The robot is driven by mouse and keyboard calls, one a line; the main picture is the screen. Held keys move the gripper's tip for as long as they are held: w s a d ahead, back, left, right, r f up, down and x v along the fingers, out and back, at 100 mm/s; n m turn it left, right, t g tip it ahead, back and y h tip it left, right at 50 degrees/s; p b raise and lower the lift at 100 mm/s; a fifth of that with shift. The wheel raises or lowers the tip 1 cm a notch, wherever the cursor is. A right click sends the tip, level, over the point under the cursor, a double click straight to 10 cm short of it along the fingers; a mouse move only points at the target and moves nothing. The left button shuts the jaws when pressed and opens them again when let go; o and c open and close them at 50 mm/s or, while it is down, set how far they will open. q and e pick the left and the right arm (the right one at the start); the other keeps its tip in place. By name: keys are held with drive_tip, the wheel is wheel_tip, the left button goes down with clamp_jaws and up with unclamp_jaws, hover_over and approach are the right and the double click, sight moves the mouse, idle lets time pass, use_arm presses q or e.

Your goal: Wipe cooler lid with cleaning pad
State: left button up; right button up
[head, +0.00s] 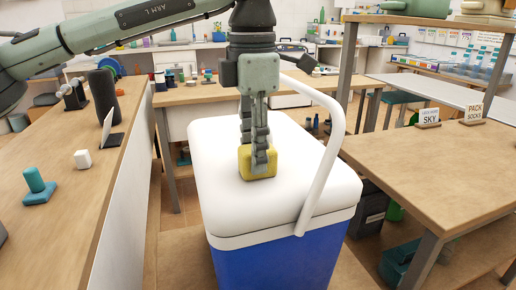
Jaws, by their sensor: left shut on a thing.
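A blue cooler (275,262) with a white lid (225,205) stands in front of me at the centre of the head view. Its white handle (331,150) stands up on the right side. My left gripper (260,160) points straight down over the lid, shut on a yellow cleaning pad (257,174). The pad is on the middle of the lid or very close above it; I cannot tell if it touches. The fingers hide part of the pad. My right gripper is not in view.
A wooden table (435,165) on the right carries small signs (428,117). The handle rises close to the gripper's right.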

use_arm(q)
wheel_tip(320, 180, up, 6)
drive_tip(key=p, duration=0.4)
idle(0.3)
drive_tip(key=shift+r+p, duration=0.35)
drive_tip(key=shift+r, duration=1.1)
